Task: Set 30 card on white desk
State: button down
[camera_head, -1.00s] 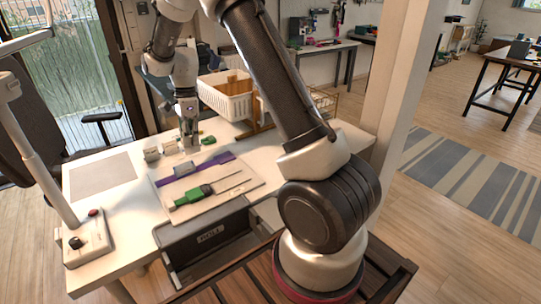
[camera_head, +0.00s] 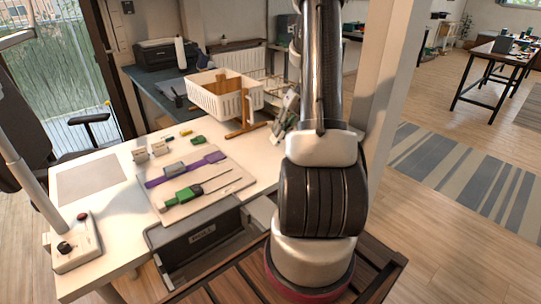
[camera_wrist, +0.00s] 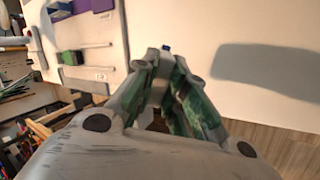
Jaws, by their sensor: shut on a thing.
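The white desk (camera_head: 112,228) stands at the left in the head view, and its bare pale top (camera_wrist: 215,28) fills much of the wrist view. My gripper (camera_head: 282,118) is over the desk's right end, beside the white basket. In the wrist view my gripper (camera_wrist: 160,52) has its fingers closed together on a small thing (camera_wrist: 166,47), of which only a bluish bit shows. I cannot tell whether it is the 30 card, and I can read no number on any card.
A board (camera_head: 215,197) holds a purple strap (camera_head: 157,182) and a green tool (camera_head: 182,194). Small pale blocks (camera_head: 140,155) and a green piece (camera_head: 198,140) lie behind it. The white basket (camera_head: 222,95) stands at the back. A grey mat (camera_head: 90,180) lies at the left.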

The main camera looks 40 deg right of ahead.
jog(key=m+t, duration=0.2)
jog(key=m, duration=0.1)
jog(key=r+m, duration=0.1)
jog(key=m, duration=0.1)
jog(key=shift+d+t+h, duration=0.35)
jog(key=shift+t+h, duration=0.05)
jog(key=m, duration=0.1)
jog(key=w+m+t, duration=0.1)
jog(key=w+a+m+h, duration=0.1)
jog(key=shift+r+t, duration=0.25)
jog(key=shift+t, duration=0.15)
jog(key=f, duration=0.3)
jog(key=w+f+m+t, duration=0.1)
jog(key=f, duration=0.2)
jog(key=f+m+t, duration=0.1)
jog(key=f, duration=0.2)
jog(key=shift+w+d+f+h, duration=0.1)
jog(key=shift+w+f+h, duration=0.1)
jog(key=shift+f+h, duration=0.1)
jog(key=shift+r, duration=0.1)
jog(key=c, duration=1.6)
grip_release()
